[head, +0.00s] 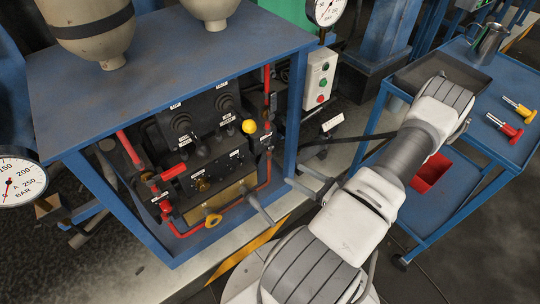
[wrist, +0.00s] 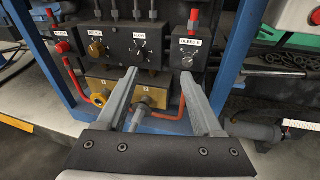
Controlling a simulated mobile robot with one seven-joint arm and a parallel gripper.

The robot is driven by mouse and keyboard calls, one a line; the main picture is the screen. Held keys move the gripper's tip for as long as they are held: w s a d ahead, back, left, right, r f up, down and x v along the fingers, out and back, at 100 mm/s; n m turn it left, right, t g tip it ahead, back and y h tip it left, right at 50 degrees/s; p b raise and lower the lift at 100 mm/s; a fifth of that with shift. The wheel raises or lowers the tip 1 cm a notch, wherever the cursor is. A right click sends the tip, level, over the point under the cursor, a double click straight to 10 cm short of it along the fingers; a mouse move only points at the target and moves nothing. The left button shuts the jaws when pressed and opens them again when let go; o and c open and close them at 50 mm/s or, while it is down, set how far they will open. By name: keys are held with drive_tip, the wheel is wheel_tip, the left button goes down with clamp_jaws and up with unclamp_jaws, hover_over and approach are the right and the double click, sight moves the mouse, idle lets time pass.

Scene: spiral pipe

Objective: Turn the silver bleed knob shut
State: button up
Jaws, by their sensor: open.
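The silver bleed knob (wrist: 187,61) is on a small black box under a white label that seems to read BLEED B, right of centre in the wrist view. A red-topped fitting stands above the label. My gripper (wrist: 158,72) is open and empty, with its two grey fingers spread wide toward the panel. The right fingertip appears just below the knob in the picture. The knob is not between the fingers, and I see no contact. In the head view the knob is too small to make out clearly.
Between the fingers, a grey lever (wrist: 136,118) sticks out from a brass block (wrist: 165,98). Other panel knobs include a brass one (wrist: 96,49) and a dark one (wrist: 138,46). Red pipes and blue frame posts (wrist: 235,55) surround the panel. A blue cart (head: 500,150) stands at right.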

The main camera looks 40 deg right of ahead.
wheel_tip(320, 180, down, 5)
drive_tip(key=s+d+m+t+h+b, duration=0.1)
drive_tip(key=d+m+t+h, duration=0.1)
drive_tip(key=m+h, duration=0.2)
drive_tip(key=b, duration=0.4)
approach(271, 149)
drive_tip(key=shift+h, duration=0.3)
drive_tip(key=w, duration=0.9)
drive_tip(key=shift+r, duration=0.15)
drive_tip(key=shift+s, duration=0.1)
drive_tip(key=shift+c, duration=0.3)
clamp_jaws()
